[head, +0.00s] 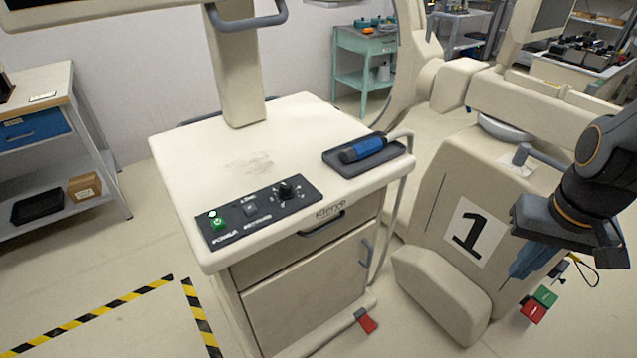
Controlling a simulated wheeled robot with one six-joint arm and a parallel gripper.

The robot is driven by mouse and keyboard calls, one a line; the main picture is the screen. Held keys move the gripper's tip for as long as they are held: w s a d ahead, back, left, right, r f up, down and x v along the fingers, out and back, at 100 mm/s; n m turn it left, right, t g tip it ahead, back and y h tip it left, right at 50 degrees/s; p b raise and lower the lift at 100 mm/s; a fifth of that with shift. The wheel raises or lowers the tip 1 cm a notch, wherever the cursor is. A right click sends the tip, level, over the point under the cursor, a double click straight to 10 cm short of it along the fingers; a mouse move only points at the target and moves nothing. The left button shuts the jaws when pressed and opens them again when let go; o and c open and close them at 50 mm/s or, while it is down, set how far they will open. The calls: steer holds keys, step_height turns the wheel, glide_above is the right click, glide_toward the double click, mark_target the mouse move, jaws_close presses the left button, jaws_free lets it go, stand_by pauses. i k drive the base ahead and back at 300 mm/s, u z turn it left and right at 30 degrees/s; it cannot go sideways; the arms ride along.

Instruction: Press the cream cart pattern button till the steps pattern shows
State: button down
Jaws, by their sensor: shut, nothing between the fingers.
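The cream cart (290,150) stands in the middle, with a black control panel (230,228) along its front left edge. The panel carries a green button (217,224) marked with a power sign, a small grey button (250,210) and a black knob (286,190). The lettering is too small to read surely, so I cannot tell which control is the pattern button. The cart's screen (90,4) is cut off at the top, and no pattern shows. My gripper (520,270) is shut and empty at the right, well away from the panel, in front of the cream machine.
A dark tray (345,168) with a blue and black handheld tool (362,149) sits on the cart's right side. A large cream machine (448,195) marked 1 stands to the right. A shelf (55,90) stands left. Striped tape (100,318) marks the floor.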

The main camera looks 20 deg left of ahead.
mark_target(249, 209)
steer(key=z, duration=0.25)
steer(key=k, duration=0.9)
steer(key=u, duration=1.5)
steer(key=i, duration=0.5)
